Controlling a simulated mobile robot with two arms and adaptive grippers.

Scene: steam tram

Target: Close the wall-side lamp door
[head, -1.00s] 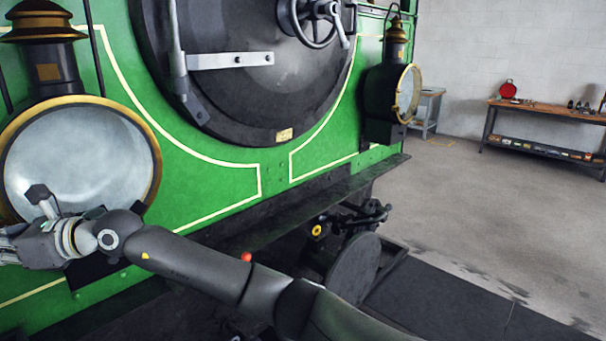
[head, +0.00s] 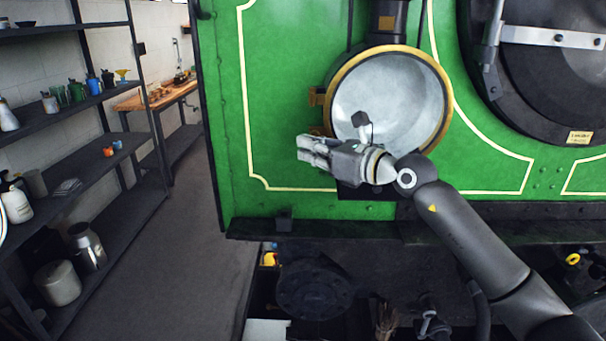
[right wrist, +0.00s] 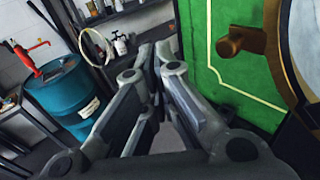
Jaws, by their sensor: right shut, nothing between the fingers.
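The lamp (head: 405,82) on the left of the green tram front has a brass rim and a pale round glass. A brass hinge or catch (head: 316,97) sticks out at its left edge. A brass knob-like part (right wrist: 240,42) and part of a round rim (right wrist: 298,55) show at the right of the right wrist view. My right gripper (head: 303,150) is shut and empty, pointing left in front of the lamp's lower left edge. It also shows in the right wrist view (right wrist: 165,60). I cannot tell whether the lamp door is fully closed. My left gripper is out of view.
Dark shelves (head: 115,155) with bottles and cans stand along the left wall, with a wooden bench (head: 150,97) behind. A floor aisle (head: 170,240) is open between shelves and tram. A blue drum (right wrist: 65,92) shows in the right wrist view.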

